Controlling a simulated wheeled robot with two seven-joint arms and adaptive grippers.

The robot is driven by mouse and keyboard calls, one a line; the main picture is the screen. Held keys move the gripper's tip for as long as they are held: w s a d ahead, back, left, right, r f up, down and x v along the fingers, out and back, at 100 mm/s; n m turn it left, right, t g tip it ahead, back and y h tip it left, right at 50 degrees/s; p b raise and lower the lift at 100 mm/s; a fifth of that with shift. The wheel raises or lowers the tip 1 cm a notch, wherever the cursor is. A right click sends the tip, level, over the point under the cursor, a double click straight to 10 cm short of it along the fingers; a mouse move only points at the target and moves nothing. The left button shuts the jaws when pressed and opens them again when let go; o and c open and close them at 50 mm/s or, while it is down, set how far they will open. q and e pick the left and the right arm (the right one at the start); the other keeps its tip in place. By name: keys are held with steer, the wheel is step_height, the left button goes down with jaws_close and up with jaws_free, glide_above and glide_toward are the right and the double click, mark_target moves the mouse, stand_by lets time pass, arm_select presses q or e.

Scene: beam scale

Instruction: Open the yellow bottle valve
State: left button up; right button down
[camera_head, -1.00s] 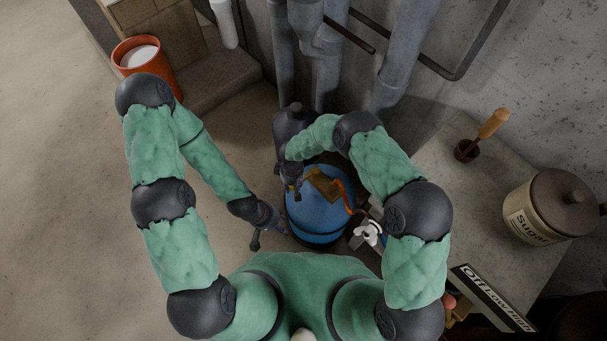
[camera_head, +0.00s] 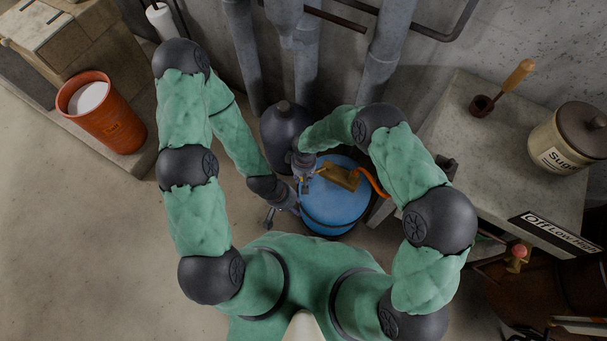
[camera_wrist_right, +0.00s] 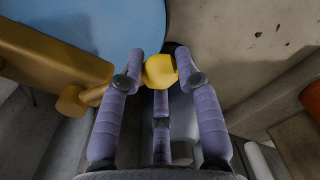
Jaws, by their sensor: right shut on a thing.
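The blue bottle (camera_head: 335,210) stands upright below me in the head view, with a brass fitting (camera_head: 341,178) and an orange hose on top. In the right wrist view the yellow valve knob (camera_wrist_right: 160,71) sits at the end of the brass fitting (camera_wrist_right: 60,70). My right gripper (camera_wrist_right: 158,75) is shut on this knob, with fingers on both sides of it. In the head view my right gripper (camera_head: 304,172) is at the left edge of the bottle's top, partly hidden. My left gripper (camera_head: 280,212) is beside the bottle's left side, with its fingers apart and empty.
A dark bottle (camera_head: 284,135) stands behind the blue one, near grey pipes (camera_head: 385,50). An orange bucket (camera_head: 108,115) is at the left. A counter at the right holds a sugar jar (camera_head: 565,140). The floor at the left is clear.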

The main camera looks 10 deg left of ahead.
stand_by(0.4)
steer(key=c, duration=0.9)
jaws_free()
steer(key=shift+o, duration=0.2)
step_height(320, 180, up, 12)
steer(key=shift+w+d, duration=0.15)
steer(key=shift+w, duration=0.05)
steer(key=s+d+f+m+y+p, duration=0.1)
steer(key=s+d+m+y+p, duration=0.1)
steer(key=s+d+m, duration=0.3)
steer(key=s+d+f+m+y+p, duration=0.1)
steer(key=s+d+m, duration=0.5)
steer(key=d, duration=0.8)
steer(key=s+f+p, duration=0.1)
steer(key=s, duration=0.1)
steer(key=shift+s+m+t+y, duration=0.3)
steer(key=shift+s+y, duration=0.1)
